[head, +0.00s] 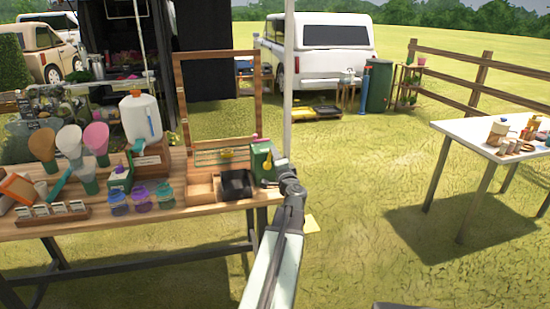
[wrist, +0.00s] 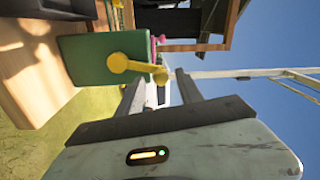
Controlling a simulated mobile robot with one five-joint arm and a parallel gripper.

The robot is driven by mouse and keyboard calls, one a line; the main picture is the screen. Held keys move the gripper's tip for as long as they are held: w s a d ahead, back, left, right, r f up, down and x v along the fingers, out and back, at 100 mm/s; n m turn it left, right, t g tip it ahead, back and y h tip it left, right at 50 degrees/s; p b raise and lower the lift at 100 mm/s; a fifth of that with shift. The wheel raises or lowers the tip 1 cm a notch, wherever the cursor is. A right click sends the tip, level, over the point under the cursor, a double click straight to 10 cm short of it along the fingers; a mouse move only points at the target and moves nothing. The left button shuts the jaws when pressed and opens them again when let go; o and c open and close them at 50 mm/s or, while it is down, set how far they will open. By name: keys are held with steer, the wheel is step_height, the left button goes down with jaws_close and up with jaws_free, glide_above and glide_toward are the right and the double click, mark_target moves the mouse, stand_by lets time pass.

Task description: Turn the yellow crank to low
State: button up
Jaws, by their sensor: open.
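The yellow crank (wrist: 138,67) is mounted on the face of a green box (wrist: 92,58). In the wrist view its round hub is at the left and its arm reaches right to a knob. In the head view the crank (head: 267,161) is small on the green box (head: 258,154) at the table's right end. Low markings cannot be made out. My gripper (wrist: 160,86) is open, with its two fingers apart. The knob shows near the gap between the fingertips; contact cannot be told. In the head view my gripper (head: 288,178) is just right of the box.
The wooden table (head: 150,222) also holds a black bin (head: 237,184), a wooden frame (head: 178,95), several jars and a white jug (head: 141,118). A pale post (head: 289,75) rises behind my gripper. Grass lies open to the right, up to a white table (head: 455,128).

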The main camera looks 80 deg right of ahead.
steer(key=v, duration=0.7)
